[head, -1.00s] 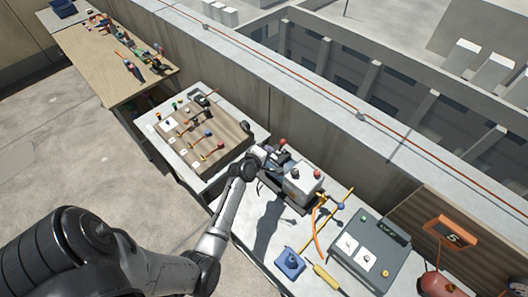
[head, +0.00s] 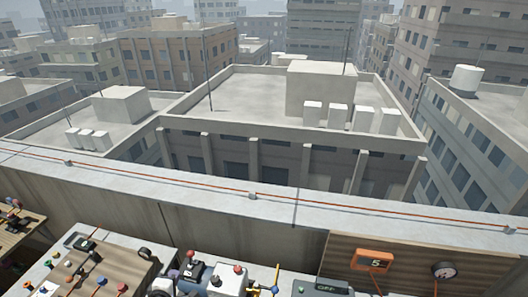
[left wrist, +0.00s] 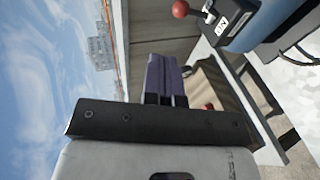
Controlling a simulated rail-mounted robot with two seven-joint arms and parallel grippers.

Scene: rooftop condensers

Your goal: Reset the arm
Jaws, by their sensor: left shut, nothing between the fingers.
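My left arm shows only at the bottom edge of the head view, where its grey wrist link (head: 160,288) reaches in beside the bench devices. In the left wrist view my left gripper (left wrist: 165,75) points away from the camera, with its purple-grey fingers together and nothing between them. A switch box with a red-balled lever (left wrist: 181,9) and an ON label stands beyond and to the right of the fingers, apart from them. The lever box also shows in the head view (head: 194,270). My right gripper is in neither view.
A concrete parapet (head: 290,203) with an orange cable runs behind the benches. A wooden panel (head: 410,265) carries an orange display and a round gauge. Rooftops and open air lie beyond.

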